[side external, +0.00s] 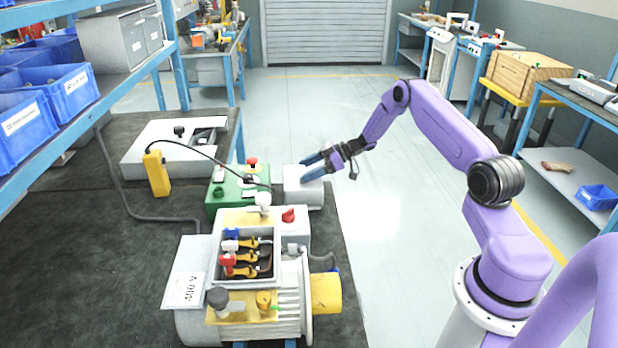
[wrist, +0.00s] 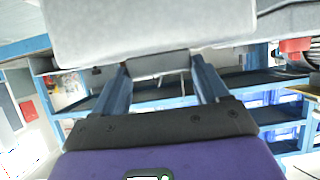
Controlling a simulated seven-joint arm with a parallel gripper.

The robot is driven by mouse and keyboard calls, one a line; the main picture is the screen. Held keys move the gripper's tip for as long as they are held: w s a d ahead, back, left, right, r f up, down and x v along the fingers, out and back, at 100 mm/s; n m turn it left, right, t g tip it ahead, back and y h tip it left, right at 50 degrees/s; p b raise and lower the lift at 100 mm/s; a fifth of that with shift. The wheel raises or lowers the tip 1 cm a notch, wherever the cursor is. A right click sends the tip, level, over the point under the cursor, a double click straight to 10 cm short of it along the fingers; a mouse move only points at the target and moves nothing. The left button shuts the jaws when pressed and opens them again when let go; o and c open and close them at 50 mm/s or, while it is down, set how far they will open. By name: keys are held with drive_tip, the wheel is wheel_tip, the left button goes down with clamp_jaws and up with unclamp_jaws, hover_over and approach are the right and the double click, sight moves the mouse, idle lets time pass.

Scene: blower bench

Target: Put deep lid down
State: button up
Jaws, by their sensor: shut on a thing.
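The deep lid (side external: 303,190) is a light grey box-like piece at the right edge of the dark bench, just right of the green control box. My gripper (side external: 314,166) reaches it from the upper right, blue fingers at its top, and is shut on it. In the wrist view the lid (wrist: 150,25) fills the upper middle, with the two blue fingers of my gripper (wrist: 162,66) meeting a darker grey part below it. I cannot tell whether the lid touches the bench. The motor's open terminal box (side external: 246,252) shows coloured terminals and wires inside.
The green control box (side external: 238,190) with a red button stands left of the lid. The motor (side external: 200,325) is in front, a yellow handheld unit (side external: 157,173) and a white case (side external: 170,150) behind. The dark bench top (side external: 85,265) is clear at left.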

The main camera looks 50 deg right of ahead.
drive_tip(key=shift+f, duration=1.3)
drive_tip(key=shift+f, duration=0.1)
drive_tip(key=o, duration=1.2)
